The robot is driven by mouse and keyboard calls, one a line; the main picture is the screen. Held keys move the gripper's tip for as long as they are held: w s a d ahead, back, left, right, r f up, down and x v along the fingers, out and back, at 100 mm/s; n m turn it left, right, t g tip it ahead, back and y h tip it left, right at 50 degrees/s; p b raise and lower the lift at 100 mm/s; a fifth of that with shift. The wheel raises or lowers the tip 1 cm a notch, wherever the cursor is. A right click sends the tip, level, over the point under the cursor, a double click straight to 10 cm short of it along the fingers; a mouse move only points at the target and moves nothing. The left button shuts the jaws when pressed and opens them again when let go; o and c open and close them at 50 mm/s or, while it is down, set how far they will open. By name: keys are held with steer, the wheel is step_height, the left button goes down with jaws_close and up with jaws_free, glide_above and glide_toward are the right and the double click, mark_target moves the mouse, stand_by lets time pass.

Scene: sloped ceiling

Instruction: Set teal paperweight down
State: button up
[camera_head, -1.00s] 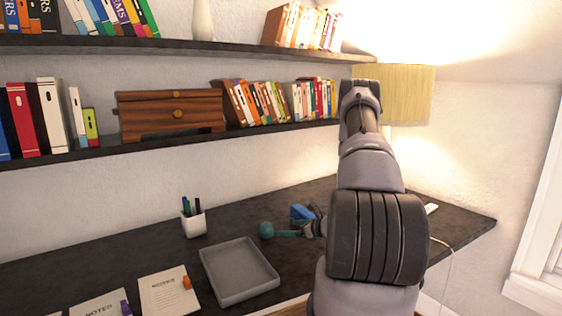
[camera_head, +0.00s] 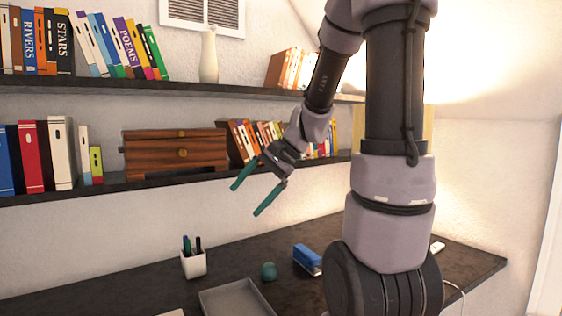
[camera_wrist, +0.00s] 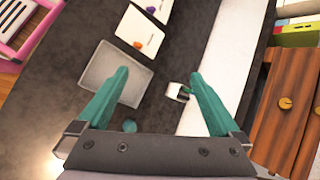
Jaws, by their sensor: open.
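The teal paperweight (camera_head: 268,271), a small round ball, rests on the dark desk (camera_head: 228,262) between the pen cup and the blue stapler. It also shows in the wrist view (camera_wrist: 129,126), low in the picture near the left finger's base. My gripper (camera_head: 250,198) has teal fingers spread wide with nothing between them. It is raised well above the desk, in front of the lower shelf.
A grey tray (camera_head: 205,297) lies in front of the paperweight. A white pen cup (camera_head: 194,264) stands to its left and a blue stapler (camera_head: 307,259) to its right. The lower shelf (camera_head: 100,191) holds books and a wooden drawer box (camera_head: 176,153). Notepads (camera_wrist: 140,31) lie beyond the tray.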

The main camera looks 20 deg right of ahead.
steer(key=s+d+r+n+t+h, duration=0.3)
steer(key=s+r+n+t+h, duration=0.1)
steer(key=s+r, duration=0.5)
steer(key=shift+s+d+r+n+h, duration=0.25)
steer(key=shift+s+r+n+h, duration=0.1)
steer(key=shift+s+n+h, duration=0.6)
steer(key=shift+s+n+y, duration=0.15)
steer(key=shift+n+y, duration=0.1)
